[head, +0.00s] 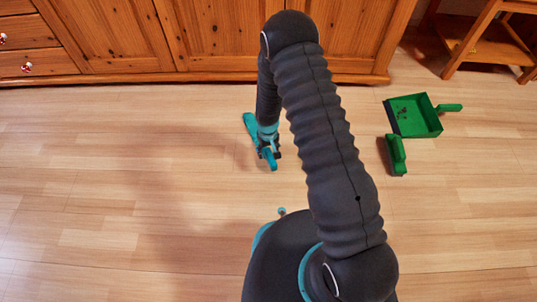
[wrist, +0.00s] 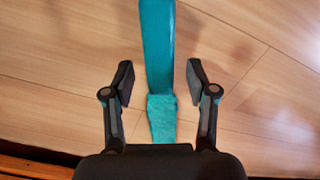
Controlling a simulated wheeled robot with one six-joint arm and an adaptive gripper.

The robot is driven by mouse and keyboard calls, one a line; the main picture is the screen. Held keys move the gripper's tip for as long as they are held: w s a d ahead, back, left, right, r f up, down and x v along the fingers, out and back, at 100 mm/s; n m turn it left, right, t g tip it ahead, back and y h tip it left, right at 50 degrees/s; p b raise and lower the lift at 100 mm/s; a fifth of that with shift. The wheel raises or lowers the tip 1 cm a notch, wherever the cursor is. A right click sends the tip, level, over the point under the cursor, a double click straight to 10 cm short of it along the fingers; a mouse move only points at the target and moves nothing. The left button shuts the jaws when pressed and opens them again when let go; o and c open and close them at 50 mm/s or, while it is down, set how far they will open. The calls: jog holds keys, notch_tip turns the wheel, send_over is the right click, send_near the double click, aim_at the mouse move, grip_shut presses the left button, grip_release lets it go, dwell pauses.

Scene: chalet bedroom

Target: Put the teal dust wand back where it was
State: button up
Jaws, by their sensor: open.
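The teal dust wand (wrist: 158,45) lies on the wooden floor. In the wrist view its smooth length runs up out of the top edge, and its fuzzy part (wrist: 162,118) is nearer my palm. In the head view the wand (head: 250,122) shows on both sides of my gripper (head: 268,147), which hides its middle. In the wrist view my gripper (wrist: 160,82) is open, with one finger on each side of the wand and a visible gap on both sides. How high the fingers are above the floor is hard to tell.
A green dustpan (head: 418,115) with dark debris in it lies on the floor to the right. A green hand brush (head: 397,155) lies just in front of it. A wooden cabinet (head: 200,35) lines the back, with wooden furniture (head: 480,45) at the back right. The left floor is clear.

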notch_tip(320, 180, up, 9)
jog(key=shift+w+f+p, duration=0.1)
jog(key=shift+w+p, duration=0.05)
jog(key=shift+p, duration=0.3)
jog(key=s+d+r+m+t, duration=0.15)
jog(key=d+r, duration=0.25)
jog(key=r, duration=1)
jog(key=s+d+r+t, duration=0.1)
jog(key=s+d+r, duration=0.15)
jog(key=r, duration=1.25)
jog(key=s+d+r+m+t, duration=0.1)
jog(key=s+d+r, duration=0.3)
jog(key=s+r, duration=0.3)
jog(key=s+d+r+m+t, duration=0.1)
jog(key=s+d+r, duration=0.3)
jog(key=s+r, duration=0.4)
jog(key=s+t, duration=0.1)
jog(key=s, duration=0.5)
jog(key=shift+s+r+m, duration=0.15)
jog(key=shift+s+m, duration=0.05)
jog(key=shift+m, duration=0.15)
jog(key=shift+d+r, duration=0.1)
notch_tip(320, 180, up, 7)
jog(key=p, duration=0.7)
